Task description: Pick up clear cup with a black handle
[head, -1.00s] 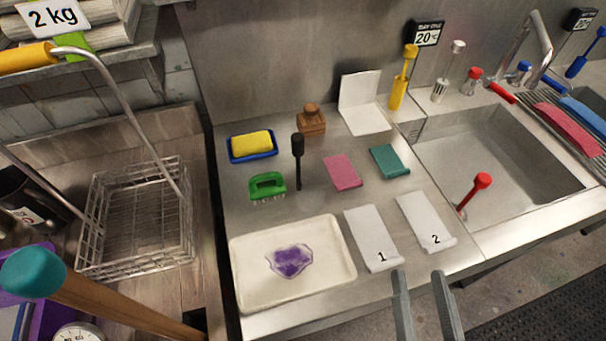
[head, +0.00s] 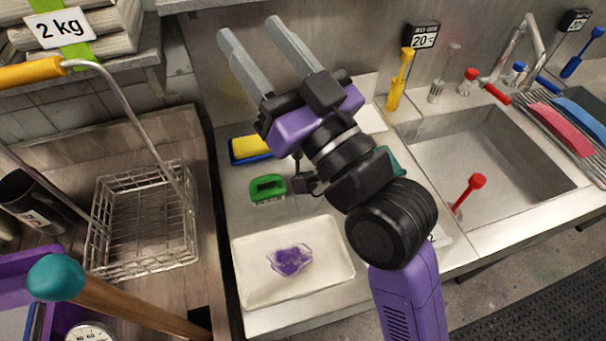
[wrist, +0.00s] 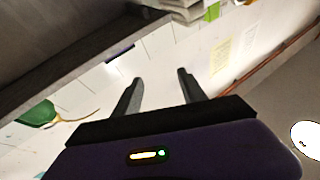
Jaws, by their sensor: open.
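My gripper (head: 247,28) is raised high in the head view, in front of the back wall, with its fingers apart and nothing between them. It also shows open and empty in the wrist view (wrist: 160,77), facing a pale wall. The clear cup with a black handle cannot be made out now. In the earlier head view its black handle stood upright on the steel counter, right of the green brush; my arm now covers most of that spot. The cup is not seen in the wrist view.
A green brush (head: 268,187), a yellow sponge (head: 249,147) in a blue dish and a white tray (head: 243,288) with a purple patch are on the counter. A sink (head: 490,150) lies right, with a red-handled tool (head: 477,181). A wire basket (head: 143,235) stands left.

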